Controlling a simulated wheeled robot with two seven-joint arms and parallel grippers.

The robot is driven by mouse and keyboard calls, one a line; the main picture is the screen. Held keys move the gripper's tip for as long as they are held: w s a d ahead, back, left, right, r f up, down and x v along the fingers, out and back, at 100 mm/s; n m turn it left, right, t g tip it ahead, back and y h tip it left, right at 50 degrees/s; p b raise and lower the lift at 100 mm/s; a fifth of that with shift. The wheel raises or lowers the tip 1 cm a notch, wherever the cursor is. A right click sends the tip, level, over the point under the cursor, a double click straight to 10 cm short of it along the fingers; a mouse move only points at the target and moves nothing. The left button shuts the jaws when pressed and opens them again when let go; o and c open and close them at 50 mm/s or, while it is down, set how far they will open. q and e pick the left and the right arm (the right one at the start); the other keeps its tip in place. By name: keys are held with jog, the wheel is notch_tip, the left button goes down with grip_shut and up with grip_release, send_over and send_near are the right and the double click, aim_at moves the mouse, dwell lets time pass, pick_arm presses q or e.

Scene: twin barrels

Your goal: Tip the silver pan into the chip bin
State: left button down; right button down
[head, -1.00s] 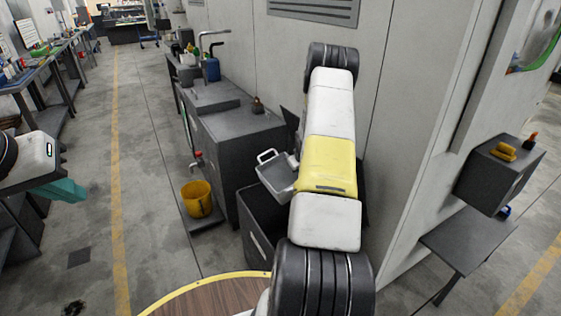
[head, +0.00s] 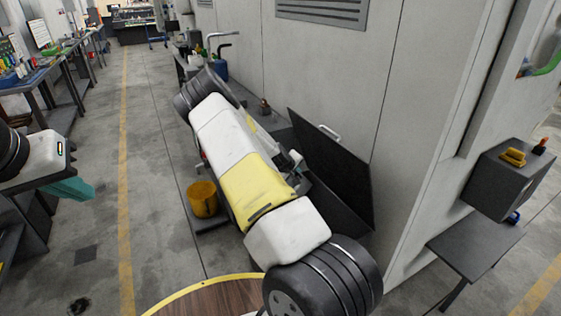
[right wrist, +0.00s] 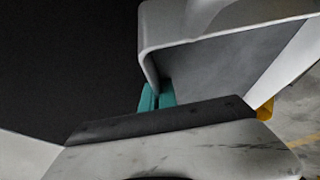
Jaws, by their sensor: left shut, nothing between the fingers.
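The silver pan (right wrist: 240,55) fills the upper right of the right wrist view as a pale grey, open-sided shape, tilted. My right gripper (right wrist: 156,97), with teal fingertips close together, is shut on the pan's near edge. My left gripper (head: 68,190) is shut and empty at the left, well away from the bin.
A round wooden top (head: 205,300) is in front.

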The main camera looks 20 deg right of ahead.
jog(key=shift+w+a+r+n+h, duration=0.1)
jog(key=shift+a+r+n+h, duration=0.1)
jog(key=shift+a+h, duration=0.25)
jog(key=shift+a+r+n+h, duration=0.1)
jog(key=shift+a+n+h, duration=0.1)
jog(key=shift+a+h, duration=0.2)
jog(key=shift+w+a+f+n+t+h, duration=0.15)
jog(key=shift+a+n+h, duration=0.1)
jog(key=shift+a+h, duration=0.35)
jog(key=shift+s+a+f+n+t+h, duration=0.1)
jog(key=shift+a+n+t+h, duration=0.1)
jog(key=shift+a+h, duration=0.45)
jog(key=shift+w+a+f+n+t+h, duration=0.15)
jog(key=shift+a+n+h, duration=0.1)
jog(key=shift+a+h, duration=0.35)
jog(key=shift+s+d, duration=0.1)
dwell(0.4)
